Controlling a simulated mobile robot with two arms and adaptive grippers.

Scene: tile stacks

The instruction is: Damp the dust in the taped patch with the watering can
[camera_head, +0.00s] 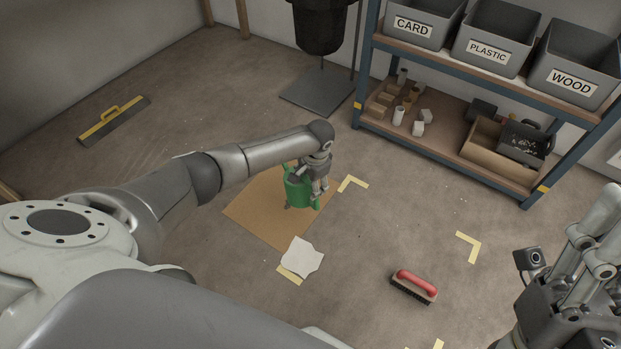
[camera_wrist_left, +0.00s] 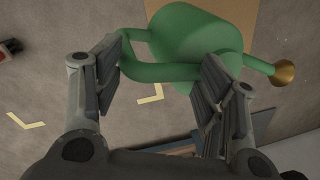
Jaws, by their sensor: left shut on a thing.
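A green watering can (camera_head: 298,190) is over the brown board on the floor, partly hidden by my left gripper (camera_head: 318,186). In the left wrist view, the left gripper (camera_wrist_left: 165,85) is shut on the can's handle, and the can's body (camera_wrist_left: 197,42) with a brass rose (camera_wrist_left: 285,72) on its spout shows beyond. I cannot tell whether the can touches the board. Yellow tape corners (camera_head: 352,184) mark a patch of floor right of the board; another corner (camera_head: 468,247) lies further right.
A brown board (camera_head: 254,212) lies under the can. A white sheet (camera_head: 302,257) covers part of one tape corner. A red-backed brush (camera_head: 414,285) lies on the floor. A shelf with labelled bins (camera_head: 487,51) stands at the back right.

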